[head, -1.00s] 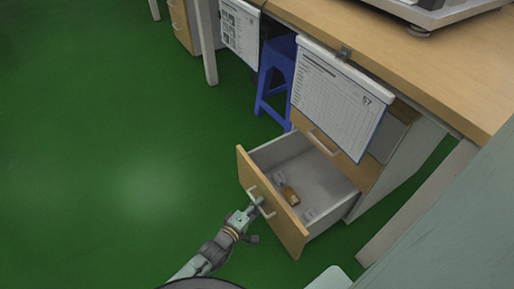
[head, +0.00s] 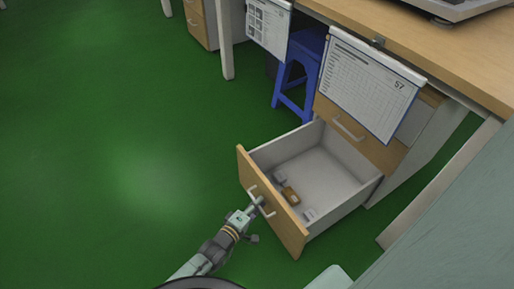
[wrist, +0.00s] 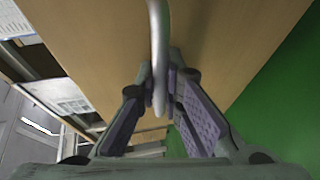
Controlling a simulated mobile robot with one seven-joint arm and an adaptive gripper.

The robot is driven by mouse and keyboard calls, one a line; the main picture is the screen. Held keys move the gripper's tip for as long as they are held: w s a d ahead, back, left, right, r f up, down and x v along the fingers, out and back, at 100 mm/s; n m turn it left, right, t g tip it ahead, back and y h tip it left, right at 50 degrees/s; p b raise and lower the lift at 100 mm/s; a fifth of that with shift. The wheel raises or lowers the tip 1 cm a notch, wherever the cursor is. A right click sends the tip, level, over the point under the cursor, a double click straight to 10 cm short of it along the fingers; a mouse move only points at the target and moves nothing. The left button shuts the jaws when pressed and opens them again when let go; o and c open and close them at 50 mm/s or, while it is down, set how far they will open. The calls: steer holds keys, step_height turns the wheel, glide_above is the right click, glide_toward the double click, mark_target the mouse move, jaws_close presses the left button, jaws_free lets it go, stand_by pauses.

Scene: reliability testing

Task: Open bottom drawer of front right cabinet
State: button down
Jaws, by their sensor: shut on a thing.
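The bottom drawer (head: 272,202) of the cabinet stands well out, its grey inside open to view. Its wooden front faces my arm, with a curved metal handle (head: 262,201) on it. My gripper (head: 256,203) is at that handle. In the wrist view the handle (wrist: 158,50) runs down between the two fingers of my gripper (wrist: 160,92), which are closed around it. A small brown item (head: 290,196) and a few small pale pieces lie in the drawer. The upper drawer (head: 350,135) of the same cabinet is shut.
A clipboard sheet (head: 365,85) hangs from the desk edge above the cabinet. A blue stool (head: 300,75) stands under the desk (head: 455,60). Another cabinet (head: 205,22) is at the back. The green floor (head: 110,150) to the left is clear.

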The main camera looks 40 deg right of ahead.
steer(key=shift+w, duration=0.1)
steer(key=c, duration=2)
jaws_free()
steer(key=shift+a, duration=0.1)
steer(key=v, duration=1.2)
steer(key=shift+r, duration=0.2)
